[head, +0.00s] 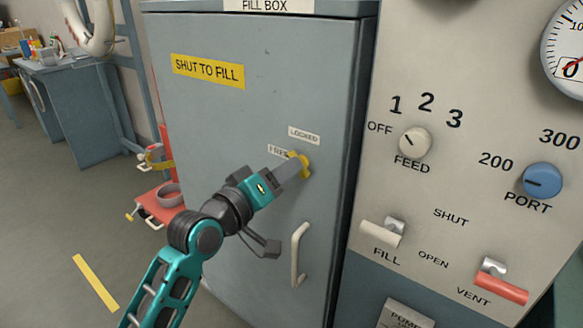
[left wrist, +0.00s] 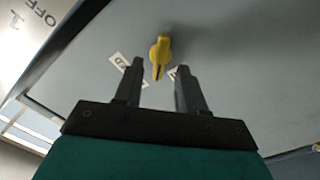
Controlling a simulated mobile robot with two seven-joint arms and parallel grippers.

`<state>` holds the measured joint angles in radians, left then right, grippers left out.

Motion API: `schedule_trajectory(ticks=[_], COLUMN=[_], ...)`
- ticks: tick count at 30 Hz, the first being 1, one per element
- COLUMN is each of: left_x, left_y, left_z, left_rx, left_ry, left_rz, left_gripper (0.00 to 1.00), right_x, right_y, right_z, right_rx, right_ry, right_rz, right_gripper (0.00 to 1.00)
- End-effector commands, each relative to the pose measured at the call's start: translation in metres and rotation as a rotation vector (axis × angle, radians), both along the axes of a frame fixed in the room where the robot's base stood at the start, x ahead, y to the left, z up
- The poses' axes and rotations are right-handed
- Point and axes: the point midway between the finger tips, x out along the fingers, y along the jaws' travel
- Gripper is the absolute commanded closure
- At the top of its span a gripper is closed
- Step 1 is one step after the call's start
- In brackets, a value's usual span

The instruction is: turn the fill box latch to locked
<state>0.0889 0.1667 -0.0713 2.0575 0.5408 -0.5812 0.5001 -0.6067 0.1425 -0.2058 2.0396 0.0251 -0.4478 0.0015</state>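The yellow fill box latch (head: 305,164) is on the grey fill box door (head: 215,135), beside the small LOCKED label (head: 304,136) and the FREE label (head: 276,151), which is partly covered. My left gripper (head: 294,167) is at the latch, reaching in from the lower left. In the left wrist view the gripper (left wrist: 160,66) is open, with the narrow end of the latch (left wrist: 159,50) showing between its two fingertips. That end points down the picture, between the two labels. Contact with the fingers cannot be told. My right gripper is not in view.
A pale door handle (head: 298,255) stands out below the latch. To the right is a panel with the FEED knob (head: 415,142), blue PORT knob (head: 543,180), FILL lever (head: 382,235) and red VENT lever (head: 501,288). A red rack (head: 160,203) stands left of the box.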

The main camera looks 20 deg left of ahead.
Motion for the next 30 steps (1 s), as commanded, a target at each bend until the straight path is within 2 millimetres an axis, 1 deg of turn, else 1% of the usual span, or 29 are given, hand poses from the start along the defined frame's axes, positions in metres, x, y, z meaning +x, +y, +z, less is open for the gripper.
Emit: schedule_trajectory(ticks=[1, 3, 6, 10, 17, 20, 30], left_x=[0.008, 0.015, 0.023, 0.027, 0.027, 0.027, 0.027], left_y=[-0.003, -0.006, -0.008, -0.010, -0.010, -0.010, -0.010], left_z=[0.000, 0.000, 0.000, 0.000, 0.000, 0.000, 0.000], left_rx=[0.000, 0.000, -0.001, 0.000, 0.000, 0.000, 0.000], left_ry=[-0.001, -0.001, 0.000, 0.001, 0.001, 0.001, 0.001], left_rz=[-0.001, -0.001, -0.001, -0.001, -0.001, -0.001, -0.001], left_gripper=[0.60, 0.60, 0.60, 0.60, 0.60, 0.68, 1.00], right_x=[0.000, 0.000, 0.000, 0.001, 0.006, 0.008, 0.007], right_y=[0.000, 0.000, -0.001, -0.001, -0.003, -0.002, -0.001], right_z=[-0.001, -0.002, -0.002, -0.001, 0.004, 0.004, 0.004], right_rx=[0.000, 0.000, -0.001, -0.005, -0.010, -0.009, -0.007], right_ry=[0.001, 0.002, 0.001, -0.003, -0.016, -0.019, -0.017], right_rz=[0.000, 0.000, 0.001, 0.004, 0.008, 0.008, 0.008], right_gripper=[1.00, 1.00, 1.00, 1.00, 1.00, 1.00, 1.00])
